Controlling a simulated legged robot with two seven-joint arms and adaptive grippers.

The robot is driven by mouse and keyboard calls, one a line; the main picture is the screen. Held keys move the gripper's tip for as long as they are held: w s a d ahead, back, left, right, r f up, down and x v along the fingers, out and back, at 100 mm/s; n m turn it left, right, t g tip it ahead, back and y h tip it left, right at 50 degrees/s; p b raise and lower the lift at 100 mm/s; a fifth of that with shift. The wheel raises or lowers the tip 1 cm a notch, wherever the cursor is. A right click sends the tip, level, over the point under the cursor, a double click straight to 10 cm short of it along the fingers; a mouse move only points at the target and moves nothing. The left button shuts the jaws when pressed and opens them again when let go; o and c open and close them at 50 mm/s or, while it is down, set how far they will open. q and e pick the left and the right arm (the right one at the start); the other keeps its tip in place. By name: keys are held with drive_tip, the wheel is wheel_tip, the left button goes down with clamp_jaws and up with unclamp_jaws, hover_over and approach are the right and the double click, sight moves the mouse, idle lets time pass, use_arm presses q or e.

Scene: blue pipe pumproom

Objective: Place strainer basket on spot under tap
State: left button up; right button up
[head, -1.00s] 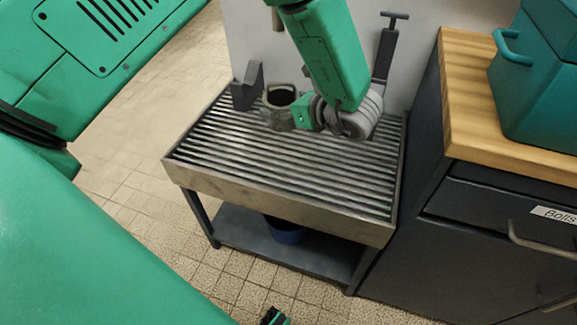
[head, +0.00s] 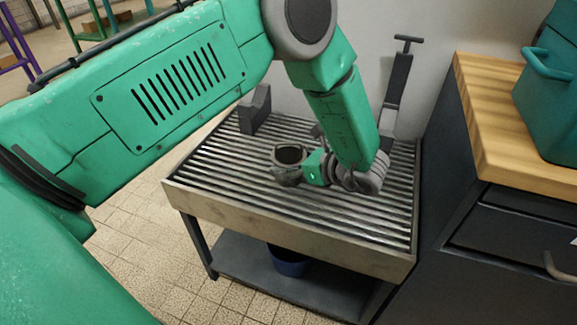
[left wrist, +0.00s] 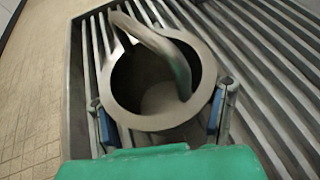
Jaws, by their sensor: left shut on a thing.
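The strainer basket is a grey metal cup with a round rim (head: 289,155); the left wrist view shows its open mouth, rim (left wrist: 148,121) and curved handle across it. My left gripper (head: 303,170) is shut on the basket, with blue-padded fingers at either side of the rim in the left wrist view (left wrist: 160,118). The basket is upright at or just above the slatted grate; I cannot tell whether its bottom touches. No tap spout is clearly visible in the head view, where my arm covers part of the wall. My right gripper is not in view.
The metal table's slatted grate (head: 225,175) has free room around the basket. A dark grey bracket (head: 256,108) stands at its back left, and a dark T-handle (head: 398,75) behind it at right. A wood-topped cabinet (head: 485,120) borders the right side. A blue bucket (head: 289,262) sits below.

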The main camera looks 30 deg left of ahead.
use_arm(q)
drive_tip(key=shift+s+d, duration=0.1)
drive_tip(key=o, duration=1.2)
drive_tip(key=shift+d, duration=0.2)
drive_tip(key=shift+o, duration=0.9)
drive_tip(key=shift+d, duration=0.25)
drive_tip(key=shift+d+r, duration=0.15)
drive_tip(key=shift+d, duration=0.05)
drive_tip(key=shift+d+r, duration=0.15)
drive_tip(key=p+v, duration=0.2)
drive_tip(key=v, duration=0.4)
drive_tip(key=shift+d+r, duration=0.1)
drive_tip(key=shift+d, duration=0.4)
drive_tip(key=shift+a, duration=0.4)
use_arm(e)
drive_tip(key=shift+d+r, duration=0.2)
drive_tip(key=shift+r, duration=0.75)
